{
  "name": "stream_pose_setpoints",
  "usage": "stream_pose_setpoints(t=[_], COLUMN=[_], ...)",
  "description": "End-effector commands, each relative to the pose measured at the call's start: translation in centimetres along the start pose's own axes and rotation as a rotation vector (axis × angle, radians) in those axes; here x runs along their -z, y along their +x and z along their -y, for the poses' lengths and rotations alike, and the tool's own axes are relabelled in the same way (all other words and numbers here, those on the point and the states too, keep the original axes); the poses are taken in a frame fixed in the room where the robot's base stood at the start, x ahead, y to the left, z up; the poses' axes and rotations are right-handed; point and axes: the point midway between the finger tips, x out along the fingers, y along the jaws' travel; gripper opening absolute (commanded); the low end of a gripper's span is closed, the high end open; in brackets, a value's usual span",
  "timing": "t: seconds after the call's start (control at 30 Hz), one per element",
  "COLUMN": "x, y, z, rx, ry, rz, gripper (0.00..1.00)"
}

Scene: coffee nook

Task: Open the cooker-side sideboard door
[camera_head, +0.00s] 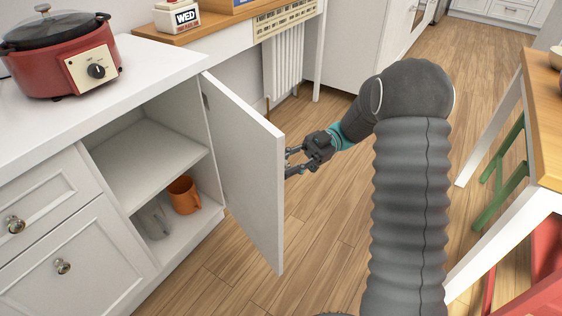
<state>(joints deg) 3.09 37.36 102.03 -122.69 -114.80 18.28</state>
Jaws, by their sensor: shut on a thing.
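The white sideboard door (243,170) stands wide open, swung out from the cabinet on its hinge at the far side. The sideboard (125,62) has a red cooker (62,65) on its top. Inside are a shelf (150,155), an orange mug (184,195) and a grey item (152,221) on the bottom. My gripper (290,162) is at the door's outer side, near its free edge. The door hides its fingertips, and the handle there is hidden too. It appears shut on the door handle.
A white drawer and a lower front with round knobs (62,266) are at the left. A radiator (284,62) stands behind the door. A wooden table (543,110) with green and red stools is at the right. Wooden floor (325,225) lies clear between.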

Motion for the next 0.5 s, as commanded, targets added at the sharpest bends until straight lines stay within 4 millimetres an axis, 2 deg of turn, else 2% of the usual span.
stream_pose_setpoints(t=[0.17, 0.2, 0.3, 0.5], x=[0.01, 0.01, 0.01, 0.01], y=[-0.04, -0.05, -0.09, -0.13], z=[-0.02, -0.02, -0.01, 0.01], rx=[-0.002, -0.002, -0.003, -0.004], ry=[-0.001, -0.001, -0.001, -0.001], rz=[-0.001, 0.000, 0.000, 0.000], gripper=[0.00, 0.36, 0.57, 0.57])
